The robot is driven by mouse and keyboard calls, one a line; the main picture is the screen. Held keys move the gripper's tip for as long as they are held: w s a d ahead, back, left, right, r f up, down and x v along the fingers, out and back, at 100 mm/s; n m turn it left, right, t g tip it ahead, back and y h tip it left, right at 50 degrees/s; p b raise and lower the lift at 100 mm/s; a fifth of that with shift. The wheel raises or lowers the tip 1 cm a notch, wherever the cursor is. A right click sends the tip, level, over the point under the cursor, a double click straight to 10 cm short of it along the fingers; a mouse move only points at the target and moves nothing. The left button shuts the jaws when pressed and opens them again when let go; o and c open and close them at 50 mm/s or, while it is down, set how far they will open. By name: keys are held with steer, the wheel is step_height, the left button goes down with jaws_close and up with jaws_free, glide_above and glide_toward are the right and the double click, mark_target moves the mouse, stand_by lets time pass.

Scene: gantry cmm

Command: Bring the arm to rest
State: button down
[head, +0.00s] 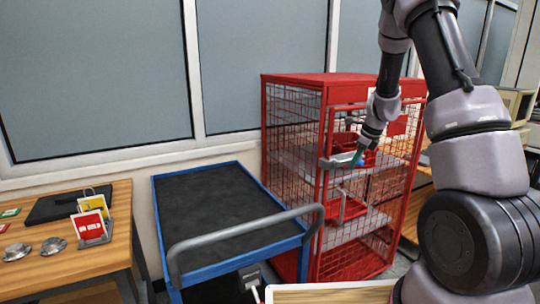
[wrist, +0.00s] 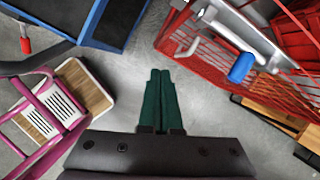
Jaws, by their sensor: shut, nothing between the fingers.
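My arm (head: 458,85) reaches up at the right of the head view and bends down in front of the red mesh cage. My gripper (head: 358,158) is in front of the cage's door side. In the wrist view my gripper (wrist: 160,72) shows two dark green fingers pressed together with nothing between them. It points down over bare grey floor, and the fingers appear clear of the cage beside them.
The red mesh cage (head: 292,78) holds red bins on shelves. A blue cart (head: 163,230) with a dark top and grey handle stands left of it. A wooden table (head: 118,225) with sign cards is at far left. The wrist view shows a pink-framed item (wrist: 45,125) and open floor (wrist: 185,22).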

steer(key=s+a+r+n+t+y, duration=0.1)
steer(key=s+a+r+n, duration=0.2)
steer(key=s+r+n, duration=0.6)
steer(key=s+a+r+n+t, duration=0.1)
steer(key=s+a+r+n, duration=0.3)
steer(key=r, duration=0.8)
steer(key=s+r+n+t, duration=0.1)
steer(key=s+r+n, duration=0.2)
steer(key=s, duration=0.6)
steer(key=s+r+n+h, duration=0.1)
steer(key=s+r+n, duration=0.2)
steer(key=s, duration=0.7)
steer(key=n, duration=0.2)
steer(key=shift+s+r+n+t+h, duration=0.2)
steer(key=shift+r+n+t+h, duration=0.1)
steer(key=shift+n+t, duration=0.1)
